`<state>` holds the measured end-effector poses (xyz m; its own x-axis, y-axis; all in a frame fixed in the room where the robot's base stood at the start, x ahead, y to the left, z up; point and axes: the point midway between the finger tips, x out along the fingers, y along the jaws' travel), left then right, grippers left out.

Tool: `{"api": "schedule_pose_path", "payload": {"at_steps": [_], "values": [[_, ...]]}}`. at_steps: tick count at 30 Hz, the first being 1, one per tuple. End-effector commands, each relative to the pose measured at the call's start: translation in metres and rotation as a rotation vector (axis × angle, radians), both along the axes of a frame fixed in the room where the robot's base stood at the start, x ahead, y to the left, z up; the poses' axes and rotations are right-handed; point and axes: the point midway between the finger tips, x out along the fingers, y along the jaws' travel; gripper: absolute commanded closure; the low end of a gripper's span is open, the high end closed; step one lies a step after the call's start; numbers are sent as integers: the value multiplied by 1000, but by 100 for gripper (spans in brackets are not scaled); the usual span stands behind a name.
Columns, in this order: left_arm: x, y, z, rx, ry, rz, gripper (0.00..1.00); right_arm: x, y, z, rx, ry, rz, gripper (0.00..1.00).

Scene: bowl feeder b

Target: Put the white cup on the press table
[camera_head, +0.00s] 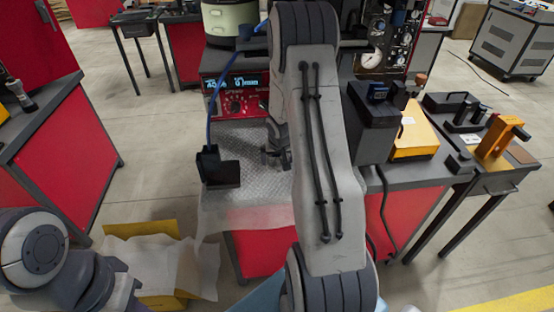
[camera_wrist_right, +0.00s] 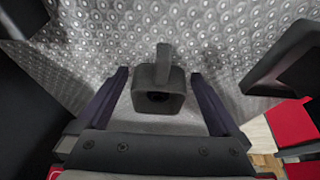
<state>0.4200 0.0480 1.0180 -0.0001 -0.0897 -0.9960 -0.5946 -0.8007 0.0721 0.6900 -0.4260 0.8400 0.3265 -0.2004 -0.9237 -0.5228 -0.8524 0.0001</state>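I cannot make out a white cup in either view. My right gripper (camera_head: 277,145) is over a studded metal tabletop (camera_head: 240,145), partly hidden by my forearm. In the right wrist view its two dark fingers (camera_wrist_right: 158,92) are spread apart. A dark grey block-like piece (camera_wrist_right: 158,98) with a hole and an upright tab shows between them; I cannot tell whether they touch it. A small dark table (camera_head: 495,180) at the right carries an orange press-like device (camera_head: 502,137). My left gripper is out of view; part of my left arm shows at lower left.
A black open holder (camera_head: 218,168) with a blue hose stands on the metal tabletop's left. A red control box (camera_head: 235,97) and a pale round bowl (camera_head: 231,18) stand behind. A black machine (camera_head: 372,125) stands to the right. A yellow box with paper (camera_head: 160,265) is on the floor.

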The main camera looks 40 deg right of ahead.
Motion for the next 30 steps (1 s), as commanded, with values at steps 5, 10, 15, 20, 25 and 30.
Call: {"api": "schedule_pose_path", "payload": {"at_steps": [5, 10, 15, 20, 25, 30], "values": [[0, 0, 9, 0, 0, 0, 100, -1, 1, 11, -1, -1, 0, 0], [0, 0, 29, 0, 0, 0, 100, -12, 7, 45, -1, -2, 0, 0], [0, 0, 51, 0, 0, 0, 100, -24, 15, 80, -1, -1, 0, 0], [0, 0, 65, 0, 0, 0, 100, -33, 21, 104, -1, -1, 1, 0], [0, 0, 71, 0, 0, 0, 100, -38, 24, 114, -1, -1, 1, 0], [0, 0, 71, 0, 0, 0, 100, -39, 25, 115, -1, 0, 2, 0]]}}
